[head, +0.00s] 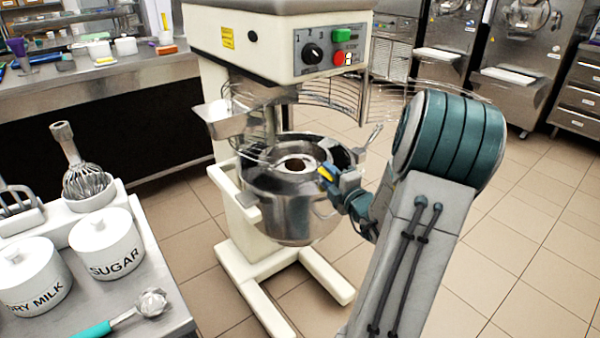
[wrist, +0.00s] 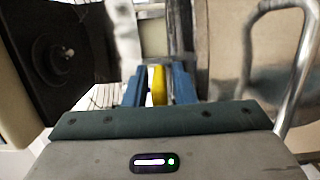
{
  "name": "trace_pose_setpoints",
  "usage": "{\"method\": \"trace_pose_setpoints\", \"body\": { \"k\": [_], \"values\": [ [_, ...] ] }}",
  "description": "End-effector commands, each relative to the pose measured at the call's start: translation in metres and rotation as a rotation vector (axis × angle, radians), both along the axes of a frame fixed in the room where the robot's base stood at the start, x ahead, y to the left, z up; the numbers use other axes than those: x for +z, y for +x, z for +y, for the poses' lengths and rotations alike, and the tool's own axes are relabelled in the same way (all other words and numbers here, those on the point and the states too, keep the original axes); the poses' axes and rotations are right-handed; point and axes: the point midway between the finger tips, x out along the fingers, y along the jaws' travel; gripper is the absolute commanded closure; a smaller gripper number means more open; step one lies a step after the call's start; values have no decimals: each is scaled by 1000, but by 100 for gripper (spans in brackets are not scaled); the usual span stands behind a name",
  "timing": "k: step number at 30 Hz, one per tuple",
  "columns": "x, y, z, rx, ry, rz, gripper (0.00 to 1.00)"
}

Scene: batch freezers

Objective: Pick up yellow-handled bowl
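The steel mixing bowl (head: 290,210) sits upright in the cream floor mixer, held in the mixer's arms. Its yellow handle (head: 327,173) is on the bowl's right side near the rim. My gripper (head: 334,180) is at that handle, partly hidden by its own body. In the wrist view, the yellow handle (wrist: 158,85) lies between the two blue fingers of my gripper (wrist: 158,90). The bowl's contents are hard to make out.
The mixer head (head: 280,50) overhangs the bowl, with a wire guard (head: 370,98) around it. A counter at left holds white canisters (head: 107,245) and a scoop (head: 130,312). Open tiled floor lies to the right, with steel freezers (head: 520,60) behind.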

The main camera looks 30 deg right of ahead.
Motion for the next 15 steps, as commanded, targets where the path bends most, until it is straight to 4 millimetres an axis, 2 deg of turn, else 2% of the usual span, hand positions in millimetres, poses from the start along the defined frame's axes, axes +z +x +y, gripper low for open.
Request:
{"method": "trace_pose_setpoints", "body": {
  "k": [8, 11, 15],
  "values": [
    [0, 5, -1, 0, 0, 0, 76],
    [0, 5, -1, 0, 0, 0, 99],
    [2, 5, -1, 0, -2, -5, 100]
  ]
}}
